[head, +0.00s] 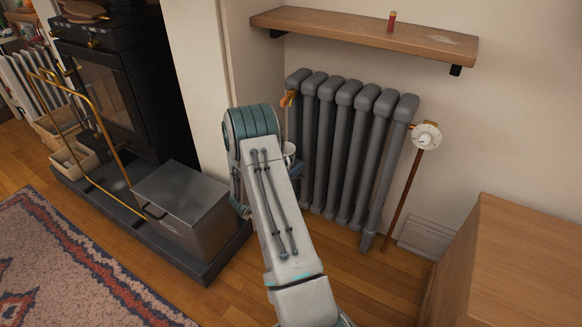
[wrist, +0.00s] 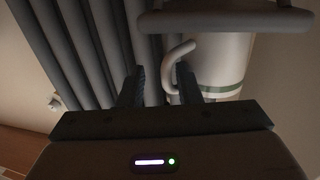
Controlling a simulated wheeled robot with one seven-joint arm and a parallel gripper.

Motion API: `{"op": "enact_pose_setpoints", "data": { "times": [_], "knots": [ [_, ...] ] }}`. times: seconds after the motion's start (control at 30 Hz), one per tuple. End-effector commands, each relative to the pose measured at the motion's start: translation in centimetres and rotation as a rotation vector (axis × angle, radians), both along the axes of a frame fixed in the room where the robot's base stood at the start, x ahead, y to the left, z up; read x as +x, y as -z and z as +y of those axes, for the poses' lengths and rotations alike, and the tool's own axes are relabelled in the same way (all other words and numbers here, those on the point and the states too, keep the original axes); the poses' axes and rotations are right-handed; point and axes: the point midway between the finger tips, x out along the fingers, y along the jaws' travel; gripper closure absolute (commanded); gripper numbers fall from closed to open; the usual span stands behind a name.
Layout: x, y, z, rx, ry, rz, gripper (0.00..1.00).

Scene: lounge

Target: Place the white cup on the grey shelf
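The white cup (head: 289,149) shows only in part in the head view, beside my forearm and in front of the left end of the radiator. In the wrist view the white cup (wrist: 215,65) has a green band and a curved handle. My gripper (wrist: 161,80) is open, its two fingers apart; the handle lies between them, close to the right finger, which overlaps the cup. No shelf looks clearly grey; a brown wooden shelf (head: 350,35) is on the wall above the radiator.
A grey radiator (head: 345,150) stands close behind the cup. A red object (head: 391,21) stands on the wooden shelf, which is otherwise largely clear. A grey metal box (head: 182,200) sits by the black stove (head: 125,80) at left. A wooden cabinet (head: 515,265) stands at lower right.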

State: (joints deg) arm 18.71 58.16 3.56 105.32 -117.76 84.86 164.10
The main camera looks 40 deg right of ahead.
Motion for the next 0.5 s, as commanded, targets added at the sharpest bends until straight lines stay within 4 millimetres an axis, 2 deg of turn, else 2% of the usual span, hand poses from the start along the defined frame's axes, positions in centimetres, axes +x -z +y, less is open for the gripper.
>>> {"op": "enact_pose_setpoints", "data": {
  "times": [0.33, 0.5],
  "knots": [
    [0.0, -0.6, 0.0, 0.0, 0.0, 0.0, 0.69],
    [-0.6, -0.6, 3.5, 0.0, -0.006, 0.003, 0.69]
  ]
}}
